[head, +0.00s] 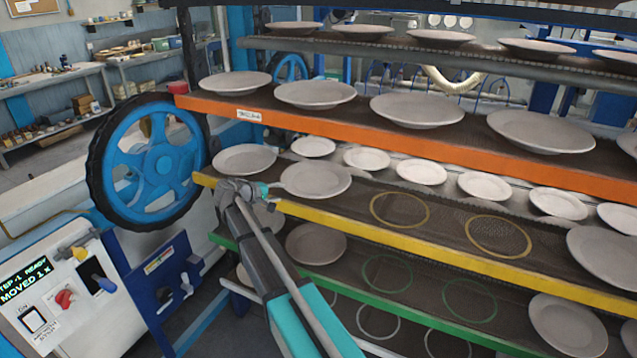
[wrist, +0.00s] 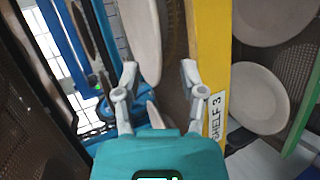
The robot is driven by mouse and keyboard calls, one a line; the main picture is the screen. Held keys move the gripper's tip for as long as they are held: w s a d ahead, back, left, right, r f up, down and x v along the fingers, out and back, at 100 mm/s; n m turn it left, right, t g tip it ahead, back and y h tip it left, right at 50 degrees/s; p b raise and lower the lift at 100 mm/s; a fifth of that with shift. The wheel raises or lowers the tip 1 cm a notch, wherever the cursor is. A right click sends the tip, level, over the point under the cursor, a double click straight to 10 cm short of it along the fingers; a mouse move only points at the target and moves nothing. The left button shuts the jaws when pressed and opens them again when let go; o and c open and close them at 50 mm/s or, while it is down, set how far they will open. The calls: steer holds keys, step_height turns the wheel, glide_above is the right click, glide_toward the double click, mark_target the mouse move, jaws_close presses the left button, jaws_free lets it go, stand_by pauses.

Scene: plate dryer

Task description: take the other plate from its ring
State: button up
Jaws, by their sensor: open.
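Grey plates stand on the yellow-edged shelf (head: 370,228) in the head view. One plate (head: 245,158) is at its left end, and a second plate (head: 316,179) lies just right of my gripper (head: 262,191). Two yellow rings on this shelf are empty, a left ring (head: 399,209) and a right ring (head: 498,235). A further plate (head: 605,255) is at the right. My gripper is open and empty at the shelf's front edge. In the wrist view a plate (wrist: 142,35) shows nearly edge-on ahead of the spread fingers (wrist: 159,72). Any rings under the plates are hidden.
An orange-edged shelf (head: 420,143) with plates is close above. A green-edged shelf (head: 400,300) below holds plates and empty rings. A blue handwheel (head: 158,165) and a control panel (head: 60,300) stand at left. The wrist view shows a "SHELF 3" label (wrist: 216,115).

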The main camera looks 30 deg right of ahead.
mark_target(287, 190)
steer(key=shift+w+b+x, duration=0.1)
steer(key=shift+b+x, duration=0.35)
steer(key=shift+x, duration=0.85)
steer(key=shift+w+b+x, duration=0.15)
steer(key=shift+b+x, duration=0.3)
steer(key=shift+x, duration=0.8)
steer(key=shift+r, duration=0.1)
steer(key=shift+c, duration=0.3)
jaws_close()
